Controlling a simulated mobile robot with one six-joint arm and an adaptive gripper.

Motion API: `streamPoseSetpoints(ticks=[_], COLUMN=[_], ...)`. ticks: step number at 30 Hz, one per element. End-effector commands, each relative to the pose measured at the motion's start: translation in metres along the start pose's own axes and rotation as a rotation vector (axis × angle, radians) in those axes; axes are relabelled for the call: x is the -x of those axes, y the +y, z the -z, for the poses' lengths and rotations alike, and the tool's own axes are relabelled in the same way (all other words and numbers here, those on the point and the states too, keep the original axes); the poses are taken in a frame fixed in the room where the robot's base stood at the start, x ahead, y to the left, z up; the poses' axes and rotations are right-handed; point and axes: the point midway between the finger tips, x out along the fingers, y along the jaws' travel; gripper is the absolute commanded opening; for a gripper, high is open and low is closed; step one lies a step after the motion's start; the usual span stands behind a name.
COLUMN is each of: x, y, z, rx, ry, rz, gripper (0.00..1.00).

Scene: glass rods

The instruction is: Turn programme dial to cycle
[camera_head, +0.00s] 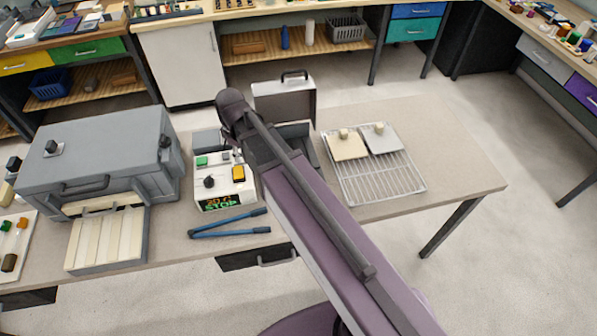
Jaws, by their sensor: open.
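A white control box (222,196) stands near the middle of the table. On its top are a round black dial (209,182), a green button (201,161) and a yellow-orange switch (239,173).
A large grey kiln-like box (100,150) with a slatted tray (108,240) stands left of the control box. Blue-handled tongs (230,228) lie in front. An open grey case (285,100) stands behind my arm. A wire rack (385,190) with two blocks lies right; the table's right end is clear.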

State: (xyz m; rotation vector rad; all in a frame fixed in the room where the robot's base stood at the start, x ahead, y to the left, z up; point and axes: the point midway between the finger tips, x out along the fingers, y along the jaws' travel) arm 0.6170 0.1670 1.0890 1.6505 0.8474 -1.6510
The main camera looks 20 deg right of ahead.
Motion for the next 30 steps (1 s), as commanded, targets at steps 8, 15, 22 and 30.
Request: streamPoseSetpoints(ticks=[8,15,22,30], x=[-0.013,-0.022,-0.031,-0.042], y=[0.011,0.02,0.025,0.03], z=[-0.038,-0.069,-0.099,-0.135], rx=[-0.181,-0.342,-0.497,-0.683], ry=[0.0,0.0,0.0,-0.001], rz=[0.0,0.0,0.0,0.0], gripper=[0.51,0.51,0.51,0.51])
